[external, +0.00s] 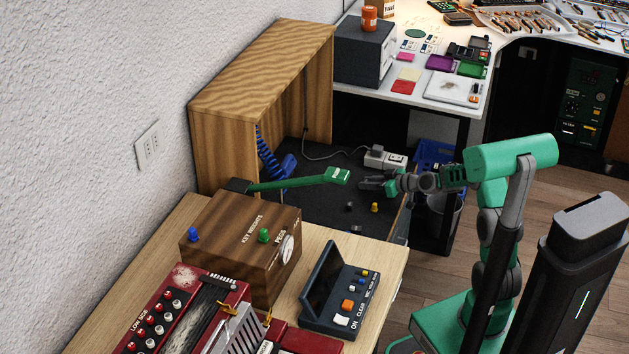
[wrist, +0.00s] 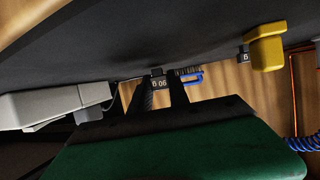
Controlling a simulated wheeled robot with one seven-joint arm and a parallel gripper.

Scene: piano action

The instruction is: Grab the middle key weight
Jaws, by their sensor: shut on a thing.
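My gripper (wrist: 166,92) is shut on a small dark key weight (wrist: 159,83) with a white printed label, upside down in the wrist view and hard to read. In the external view my gripper (external: 370,183) reaches left over the dark mat, and the held weight is too small to make out there. Another dark weight (wrist: 243,54) shows in the wrist view beside a yellow piece (wrist: 267,48). Small dark pieces (external: 349,206) and (external: 357,228) lie on the mat in the external view, near the yellow piece (external: 374,207).
A wooden open-fronted cabinet (external: 262,70) stands behind the dark mat (external: 325,208). A wooden box (external: 236,250) marked KEY WEIGHTS and PEGS stands on the front table.

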